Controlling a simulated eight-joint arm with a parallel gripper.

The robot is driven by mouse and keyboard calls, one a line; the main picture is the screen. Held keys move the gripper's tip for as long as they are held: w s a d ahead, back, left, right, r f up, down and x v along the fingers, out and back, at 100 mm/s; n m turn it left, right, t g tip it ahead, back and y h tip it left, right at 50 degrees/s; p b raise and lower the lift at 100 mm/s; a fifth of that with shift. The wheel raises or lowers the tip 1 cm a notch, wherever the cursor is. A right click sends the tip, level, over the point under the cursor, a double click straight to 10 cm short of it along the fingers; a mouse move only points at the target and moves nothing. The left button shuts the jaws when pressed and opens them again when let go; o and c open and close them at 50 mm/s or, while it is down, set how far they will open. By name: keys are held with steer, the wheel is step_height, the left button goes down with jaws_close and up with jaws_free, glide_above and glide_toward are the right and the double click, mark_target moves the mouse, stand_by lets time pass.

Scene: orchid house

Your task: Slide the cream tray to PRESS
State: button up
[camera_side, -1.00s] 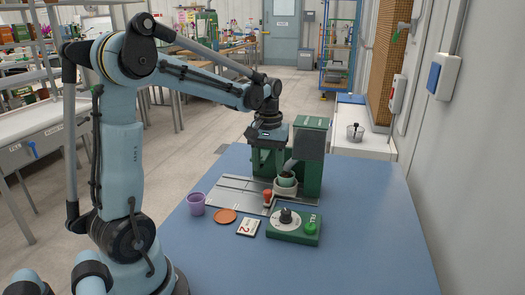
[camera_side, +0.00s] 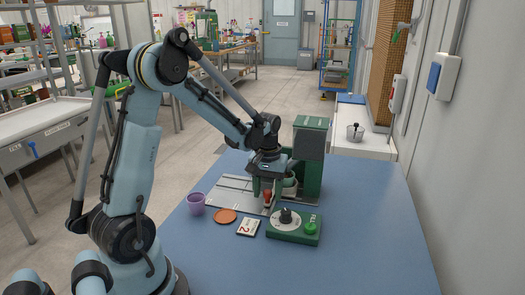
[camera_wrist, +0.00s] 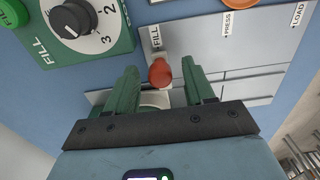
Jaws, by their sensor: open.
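The cream tray (camera_side: 289,191) stands at the green machine, mostly hidden behind my gripper in the side view; a small pale part of it (camera_wrist: 155,98) shows between my fingers in the wrist view. Its red knob (camera_wrist: 160,72) lies by the FILL label (camera_wrist: 155,37). The PRESS label (camera_wrist: 228,22) is further right along the grey slide plate (camera_wrist: 205,50), with LOAD (camera_wrist: 298,14) beyond it. My gripper (camera_wrist: 160,68) is open, one green finger on each side of the knob with gaps visible. In the side view my gripper (camera_side: 267,192) is low at the red knob.
The green machine column (camera_side: 312,150) stands right behind the tray. The green dial box (camera_side: 293,227) sits in front. An orange saucer (camera_side: 225,216), a white card with a 2 (camera_side: 247,228) and a purple cup (camera_side: 196,204) are nearby. The blue table is clear at right.

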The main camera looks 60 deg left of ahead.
steer(key=c, duration=0.7)
steer(key=shift+s+a, duration=2.9)
steer(key=shift+a, duration=0.05)
steer(key=o, duration=0.7)
step_height(320, 180, up, 7)
